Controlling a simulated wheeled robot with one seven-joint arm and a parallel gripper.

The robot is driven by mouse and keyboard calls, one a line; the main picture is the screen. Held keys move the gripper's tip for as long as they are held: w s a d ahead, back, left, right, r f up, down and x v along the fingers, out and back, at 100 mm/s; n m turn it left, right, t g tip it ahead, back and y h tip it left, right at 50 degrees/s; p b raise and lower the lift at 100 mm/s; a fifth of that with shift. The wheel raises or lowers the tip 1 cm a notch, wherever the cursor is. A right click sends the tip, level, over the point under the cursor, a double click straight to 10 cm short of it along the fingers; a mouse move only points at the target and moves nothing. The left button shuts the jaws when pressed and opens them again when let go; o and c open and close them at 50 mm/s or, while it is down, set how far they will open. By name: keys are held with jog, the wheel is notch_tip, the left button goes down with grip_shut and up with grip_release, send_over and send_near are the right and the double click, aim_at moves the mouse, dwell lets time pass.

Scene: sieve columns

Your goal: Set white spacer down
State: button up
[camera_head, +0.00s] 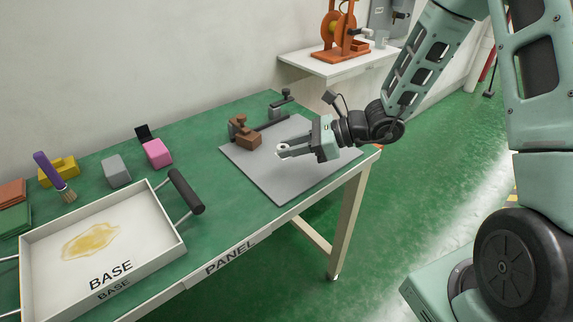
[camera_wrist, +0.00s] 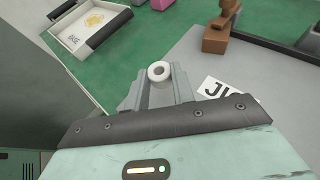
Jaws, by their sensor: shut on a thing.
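The white spacer (camera_wrist: 158,71) is a small white ring with a dark hole, held between the fingertips of my gripper (camera_wrist: 159,82) in the wrist view. In the head view it shows as a small pale ring (camera_head: 283,149) at the tip of my gripper (camera_head: 291,151). My gripper is shut on the spacer, above the grey plate (camera_head: 262,178) on the green table. The gap between spacer and plate is hard to judge. The wrist view shows the plate (camera_wrist: 275,75) to the right, with part of a black-lettered white label (camera_wrist: 222,91), partly hidden by my gripper.
A brown block fixture (camera_head: 245,137) with a dark rail stands at the plate's back edge. A white tray marked BASE (camera_head: 172,250) with a black handle is at the left.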

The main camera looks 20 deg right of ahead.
aim_at(292, 174)
jog(key=shift+f+b, duration=0.3)
jog(key=shift+f, duration=2.7)
jog(key=shift+f, duration=0.1)
jog(key=shift+f, duration=0.15)
jog(key=o, duration=0.9)
jog(key=shift+o, duration=0.2)
jog(key=shift+r, duration=0.2)
